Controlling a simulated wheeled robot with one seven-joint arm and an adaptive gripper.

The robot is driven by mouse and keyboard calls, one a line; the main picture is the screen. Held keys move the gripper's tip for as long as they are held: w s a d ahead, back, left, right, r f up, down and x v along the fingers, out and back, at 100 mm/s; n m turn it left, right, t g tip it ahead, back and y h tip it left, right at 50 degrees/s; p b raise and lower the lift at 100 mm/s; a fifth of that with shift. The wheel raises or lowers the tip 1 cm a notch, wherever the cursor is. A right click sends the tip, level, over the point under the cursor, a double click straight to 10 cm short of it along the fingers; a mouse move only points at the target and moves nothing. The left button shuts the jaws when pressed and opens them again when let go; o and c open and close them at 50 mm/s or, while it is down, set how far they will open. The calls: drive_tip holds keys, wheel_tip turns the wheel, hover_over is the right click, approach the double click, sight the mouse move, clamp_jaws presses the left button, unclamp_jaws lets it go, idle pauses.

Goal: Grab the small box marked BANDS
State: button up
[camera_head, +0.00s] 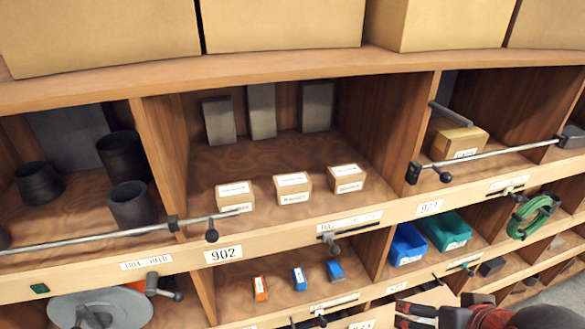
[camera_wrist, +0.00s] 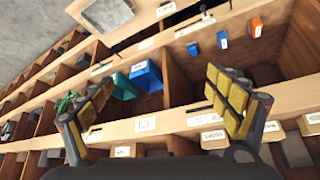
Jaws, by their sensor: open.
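Three small cardboard boxes with white labels stand in a row on the upper shelf: a left one (camera_head: 235,195), a middle one (camera_head: 293,187) and a right one (camera_head: 347,178). Another labelled cardboard box (camera_head: 460,141) sits in the bay to their right, behind a metal bar. Their print is too small to read, so I cannot tell which says BANDS. My gripper (camera_wrist: 160,105) is open and empty in the wrist view, its yellow-padded fingers wide apart before the shelf front. Part of it shows at the bottom right of the head view, below and right of the three boxes.
A metal bar (camera_head: 490,154) crosses the right bay; another (camera_head: 100,238) crosses the left bay with dark pipe pieces (camera_head: 130,205). Grey blocks (camera_head: 262,110) stand behind the boxes. Blue (camera_head: 407,244) and teal (camera_head: 447,231) bins sit below. The middle bay's front looks unbarred.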

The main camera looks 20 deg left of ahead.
drive_tip(key=w+a+r+n+t+y+p, duration=0.1)
drive_tip(key=w+a+r+p, duration=0.1)
drive_tip(key=w+a+r, duration=0.3)
drive_tip(key=n+t+y, duration=0.4)
drive_tip(key=y, duration=0.1)
approach(297, 191)
drive_tip(key=x, duration=0.6)
drive_tip(key=shift+x, duration=1.2)
drive_tip(key=p+x, duration=0.1)
drive_tip(key=x, duration=0.4)
drive_tip(key=shift+s+a+r+p, duration=0.1)
drive_tip(key=shift+a+r+p, duration=0.15)
drive_tip(key=shift+p, duration=0.1)
drive_tip(key=shift+s, duration=0.1)
drive_tip(key=shift+c, duration=0.7)
drive_tip(key=c, duration=1.3)
drive_tip(key=shift+c, duration=0.3)
